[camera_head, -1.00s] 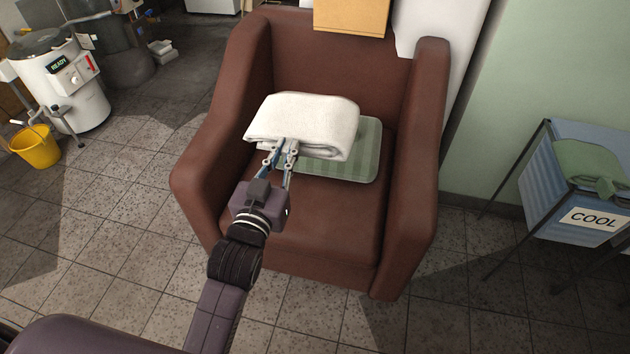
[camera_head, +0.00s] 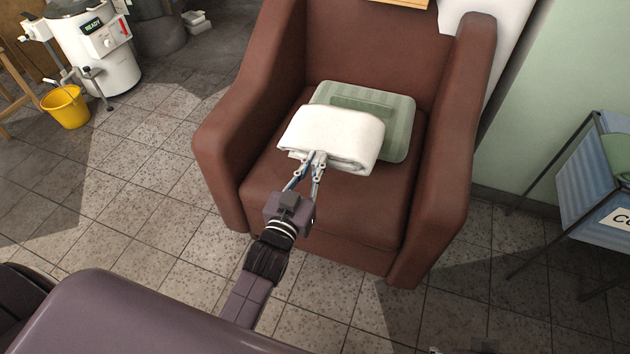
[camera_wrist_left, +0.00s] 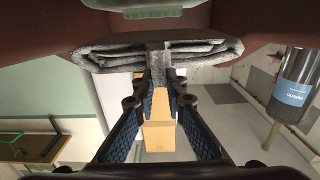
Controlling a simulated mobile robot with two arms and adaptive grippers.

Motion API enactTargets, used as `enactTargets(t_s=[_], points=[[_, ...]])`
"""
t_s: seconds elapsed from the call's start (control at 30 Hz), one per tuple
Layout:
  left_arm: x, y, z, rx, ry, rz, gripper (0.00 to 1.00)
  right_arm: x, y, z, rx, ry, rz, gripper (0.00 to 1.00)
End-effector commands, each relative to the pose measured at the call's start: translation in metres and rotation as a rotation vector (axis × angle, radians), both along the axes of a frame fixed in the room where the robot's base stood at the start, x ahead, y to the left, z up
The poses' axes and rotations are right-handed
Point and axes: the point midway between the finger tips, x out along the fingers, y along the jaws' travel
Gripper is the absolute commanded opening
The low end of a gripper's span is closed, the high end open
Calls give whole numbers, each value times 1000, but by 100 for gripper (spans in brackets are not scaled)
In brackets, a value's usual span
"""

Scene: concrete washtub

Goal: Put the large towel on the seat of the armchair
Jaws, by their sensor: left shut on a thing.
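The large white folded towel (camera_head: 335,133) is held by my left gripper (camera_head: 317,160) at its near edge. The towel is over the seat (camera_head: 335,215) of the brown leather armchair (camera_head: 237,112); I cannot tell whether its underside touches the seat. In the left wrist view the towel's folded edge (camera_wrist_left: 108,58) shows grey in shade, with the left gripper's fingers (camera_wrist_left: 158,80) closed on a bit of it. A green striped cushion (camera_head: 398,125) lies on the seat behind the towel, which hides its near left part.
The chair's arms rise on both sides of the seat. A blue bin (camera_head: 590,205) on legs stands at the right. A yellow bucket (camera_head: 66,106) and a white machine (camera_head: 105,65) stand at the left. The seat front is clear.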

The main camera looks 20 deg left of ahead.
Motion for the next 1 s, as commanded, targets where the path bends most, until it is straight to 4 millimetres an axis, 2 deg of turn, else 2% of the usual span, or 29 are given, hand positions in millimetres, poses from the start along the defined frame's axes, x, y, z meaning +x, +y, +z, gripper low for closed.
enactTargets(t_s=[0.03,0.23,0.33,0.5,1.0], points=[[1,0,-6,-1,-6,0,0,0,0,-6,0,2,0,40],[1,0,-17,0,-7,0,0,0,0,-10,0,2,0,40],[1,-1,-32,0,-5,0,0,1,0,-17,0,-2,0,40],[1,0,-53,0,-7,0,0,15,4,-19,11,-54,5,40],[1,0,-54,0,-8,0,0,22,5,-17,16,-80,6,40]])
